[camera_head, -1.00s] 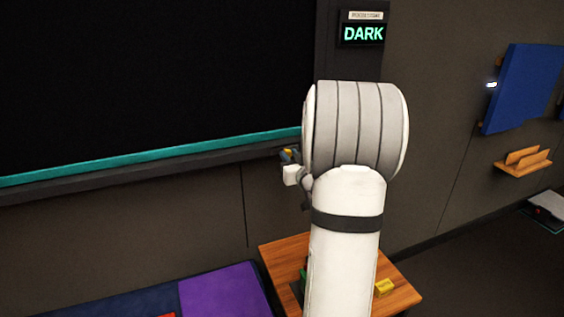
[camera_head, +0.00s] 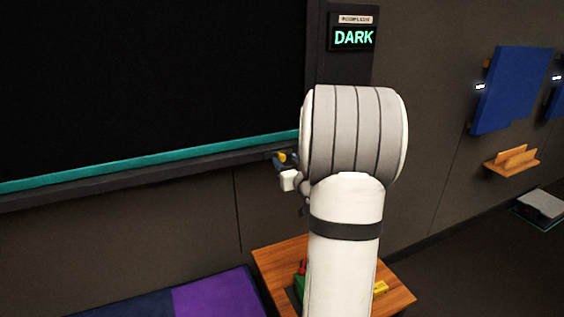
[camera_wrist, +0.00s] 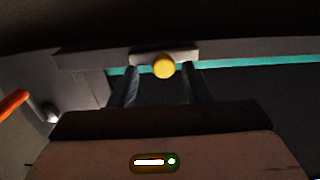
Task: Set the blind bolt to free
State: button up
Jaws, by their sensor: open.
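The bolt shows in the wrist view as a round yellow knob (camera_wrist: 163,66) on a pale grey bar (camera_wrist: 140,56) beside the teal strip. In the head view a small yellow spot (camera_head: 282,157), seemingly the knob, sits at the lower right corner of the dark blind (camera_head: 150,80). The blind's lower edge is a teal strip (camera_head: 150,156). My gripper (camera_wrist: 161,72) is open, with one finger on each side of the knob. I cannot tell whether either finger touches it. In the head view my arm hides most of the gripper.
A lit sign (camera_head: 354,38) reads DARK. A wooden table (camera_head: 268,258) stands below my arm, with a yellow block (camera_head: 381,287) on it. A purple mat (camera_head: 222,296) lies lower left. Blue panels (camera_head: 510,90) and a wooden holder (camera_head: 512,162) are on the right wall.

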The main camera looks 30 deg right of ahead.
jog(key=s+a, duration=0.1)
jog(key=s, duration=0.5)
jog(key=shift+s, duration=0.4)
jog(key=shift+a+r, duration=0.1)
jog(key=shift+a, duration=0.1)
jog(key=s+a+r+g+p, duration=0.2)
jog(key=a+g+p, duration=0.4)
jog(key=a, duration=0.5)
jog(key=s+a+r+n+g+y+p, duration=0.1)
jog(key=s+a+n+g+y+p, duration=0.1)
jog(key=s+a+g, duration=0.7)
jog(key=s+a+y+p, duration=0.1)
jog(key=s+a, duration=0.7)
jog(key=shift+s+r, duration=0.15)
jog(key=shift+r, duration=0.15)
